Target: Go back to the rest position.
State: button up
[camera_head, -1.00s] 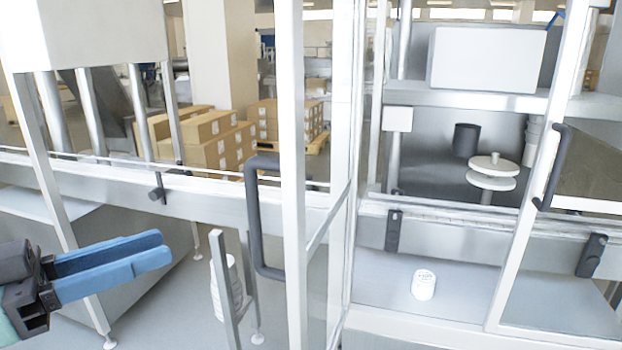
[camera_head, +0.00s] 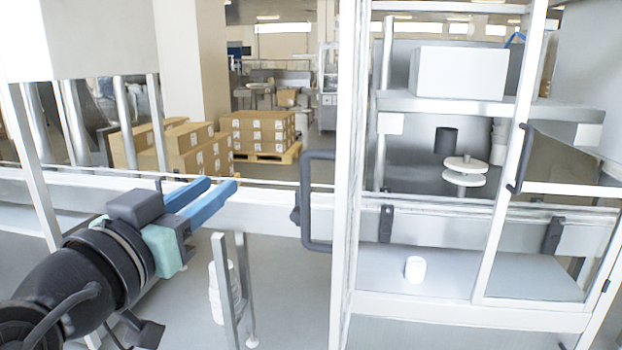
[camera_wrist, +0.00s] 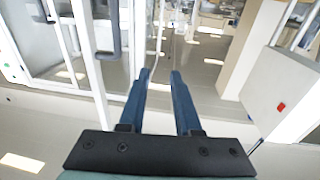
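My gripper (camera_head: 221,186) is at the left of the head view, in front of the conveyor rail, with its two blue fingers pointing up and to the right. In the wrist view my gripper (camera_wrist: 160,74) shows both fingers apart with only floor visible between them, so it is open and empty. The black arm behind it enters from the lower left. Nothing touches the fingertips that I can make out.
A white-framed machine with a dark door handle (camera_head: 318,200) stands at centre right. A small white container (camera_head: 415,269) stands on its lower shelf. A stack of white containers (camera_head: 224,292) is below the conveyor (camera_head: 262,213). Cardboard boxes (camera_head: 258,133) stand behind.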

jog(key=s+d+r+n+t+y, duration=0.3)
jog(key=s+d+r+t+y, duration=0.2)
jog(key=s+d+r+t, duration=0.7)
notch_tip(320, 180, up, 16)
jog(key=s+g+p, duration=0.2)
jog(key=p, duration=1)
jog(key=shift+r, duration=0.25)
